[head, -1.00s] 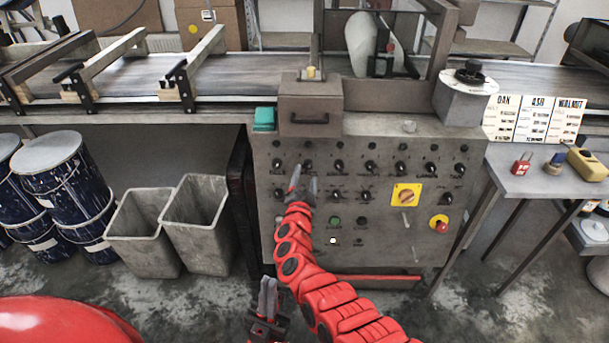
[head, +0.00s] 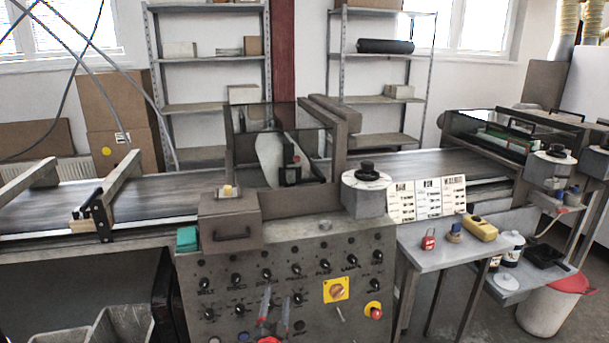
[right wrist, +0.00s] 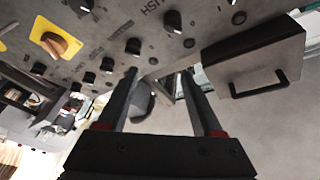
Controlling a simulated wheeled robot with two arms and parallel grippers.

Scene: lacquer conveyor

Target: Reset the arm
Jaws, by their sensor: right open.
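My right gripper (head: 275,308) shows at the bottom of the head view, in front of the grey control panel (head: 235,262). Its two fingers are apart with nothing between them. In the right wrist view the dark fingers (right wrist: 160,88) are also spread and empty. The panel's black knobs (right wrist: 133,46) and yellow-backed switch (right wrist: 55,40) show beyond them there, in a tilted view. I cannot tell whether the fingertips touch the panel. My left gripper is in neither view now.
A conveyor (head: 165,195) runs behind the panel. A boxy housing with a handle (head: 230,222) sits on the panel's top left. A side table (head: 440,258) at right holds a red padlock (head: 428,239) and a yellow device (head: 480,228). Grey bins (head: 122,326) stand low at left.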

